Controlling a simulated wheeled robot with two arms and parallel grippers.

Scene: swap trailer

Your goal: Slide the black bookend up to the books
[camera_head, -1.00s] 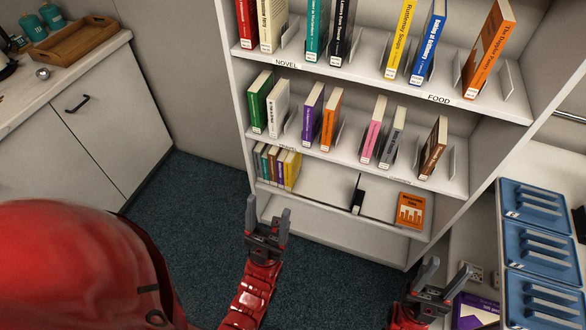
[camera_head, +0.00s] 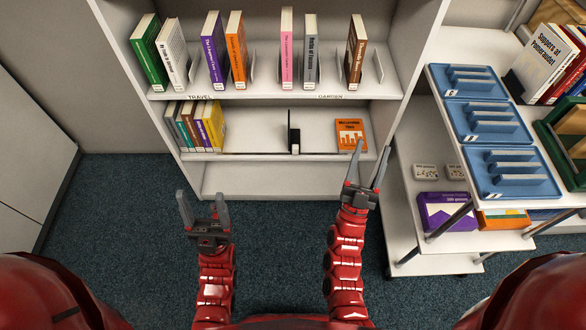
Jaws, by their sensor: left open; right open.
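The black bookend (camera_head: 290,130) stands upright near the middle of the lower shelf (camera_head: 255,140). Several books (camera_head: 200,125), with grey, teal, brown, purple and yellow spines, stand in a row at that shelf's left end. A wide bare gap lies between the yellow book and the bookend. An orange book (camera_head: 351,134) stands or leans face-out to the right of the bookend. My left gripper (camera_head: 204,212) is open and empty in front of and below the shelf, under the row of books. My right gripper (camera_head: 368,168) is open and empty, in front of the shelf's right end, right of the bookend.
The shelf above (camera_head: 260,86) holds several upright books and light bookends. To the right, a trolley (camera_head: 408,185) carries blue trays (camera_head: 486,118), books and a purple box (camera_head: 447,210). The floor (camera_head: 120,220) before the bookcase is clear.

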